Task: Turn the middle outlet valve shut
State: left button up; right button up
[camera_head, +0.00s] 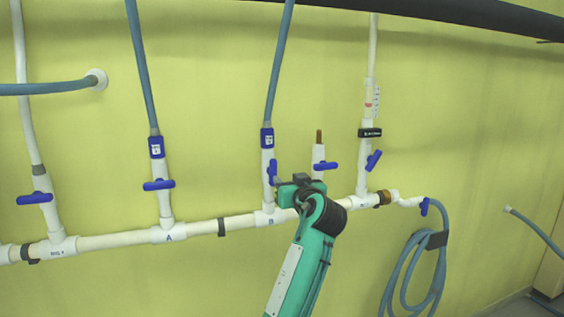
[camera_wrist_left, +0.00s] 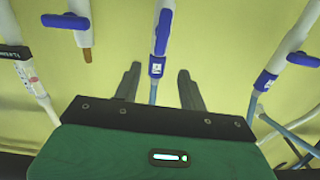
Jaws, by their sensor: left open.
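The middle outlet valve, on the riser marked B, has a blue lever (camera_head: 272,172) that lies upright, in line with its white pipe. In the left wrist view, its blue lever (camera_wrist_left: 163,31) also runs along the pipe. My left gripper (camera_head: 287,184) is just right of and below this lever in the head view, overlapping the pipe's lower part. In the left wrist view, its two fingers (camera_wrist_left: 159,72) are spread with the blue collar of the riser showing between them; the lever is beyond the tips. Nothing is gripped. My right gripper is not in view.
Neighbouring valves have blue levers: riser A (camera_head: 158,184) and the far-left riser (camera_head: 35,198) crosswise, a short stub (camera_head: 325,165) crosswise, and a right riser (camera_head: 373,160) slanted. A white header pipe (camera_head: 110,240) runs below. A coiled hose (camera_head: 409,270) hangs at right.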

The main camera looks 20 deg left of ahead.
aim_at(274, 165)
pick_arm(q)
jog(key=p+x, duration=0.2)
jog(key=x, duration=0.1)
jog(key=p+x, duration=0.2)
jog(key=x, duration=0.2)
jog(key=r+p+x, duration=0.1)
jog(key=p+x, duration=0.2)
jog(key=x, duration=0.1)
jog(key=shift+a, duration=0.15)
jog(key=shift+w+a+f+p, duration=0.15)
jog(key=shift+w+a, duration=0.1)
jog(key=shift+w, duration=0.15)
jog(key=shift+w+a+f+p, duration=0.1)
jog(key=shift+w+a+p, duration=0.05)
jog(key=shift+w+a, duration=0.2)
jog(key=shift+w, duration=0.1)
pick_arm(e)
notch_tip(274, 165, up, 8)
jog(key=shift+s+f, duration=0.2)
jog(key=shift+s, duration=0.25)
pick_arm(q)
jog(key=shift+d, duration=0.1)
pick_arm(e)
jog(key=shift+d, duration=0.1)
pick_arm(q)
grip_shut()
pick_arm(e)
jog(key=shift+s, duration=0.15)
